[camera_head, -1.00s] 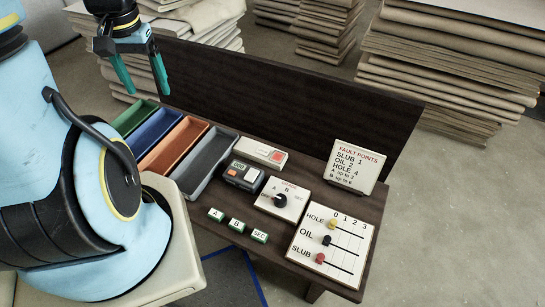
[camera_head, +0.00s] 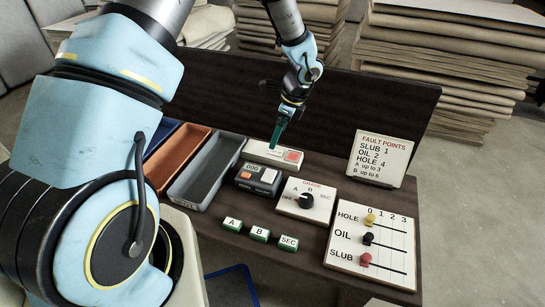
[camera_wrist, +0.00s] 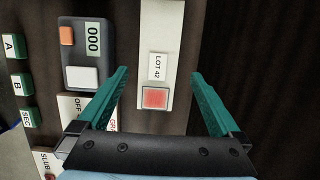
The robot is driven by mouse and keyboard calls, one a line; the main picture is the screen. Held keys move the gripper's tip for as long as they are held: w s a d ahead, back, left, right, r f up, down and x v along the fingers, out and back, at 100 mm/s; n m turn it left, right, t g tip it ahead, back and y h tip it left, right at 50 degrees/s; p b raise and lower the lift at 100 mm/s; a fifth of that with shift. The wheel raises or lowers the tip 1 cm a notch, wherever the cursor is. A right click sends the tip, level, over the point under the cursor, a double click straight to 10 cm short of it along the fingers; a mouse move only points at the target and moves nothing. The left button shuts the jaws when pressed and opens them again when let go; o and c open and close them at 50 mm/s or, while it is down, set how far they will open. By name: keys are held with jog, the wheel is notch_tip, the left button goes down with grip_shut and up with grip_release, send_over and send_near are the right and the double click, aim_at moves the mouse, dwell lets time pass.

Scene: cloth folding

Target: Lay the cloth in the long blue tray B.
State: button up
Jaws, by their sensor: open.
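The long blue tray (camera_head: 161,136) lies at the left end of the bench, mostly hidden behind my arm. I cannot make out a cloth in either current view. My gripper (camera_head: 277,141) points down over the white box (camera_head: 262,150) with the red button, right of the trays.
An orange tray (camera_head: 172,168) and a grey tray (camera_head: 208,172) lie right of the blue one. A counter (camera_head: 258,178), a grade dial (camera_head: 306,203), green A, B and SEC blocks (camera_head: 260,234), a slider board (camera_head: 372,250) and a fault points sign (camera_head: 381,159) fill the bench.

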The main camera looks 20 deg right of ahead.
aim_at(272, 151)
jog(key=x, duration=0.7)
jog(key=shift+s+f, duration=0.15)
jog(key=shift+f, duration=0.05)
jog(key=shift+r, duration=0.1)
jog(key=c, duration=1.3)
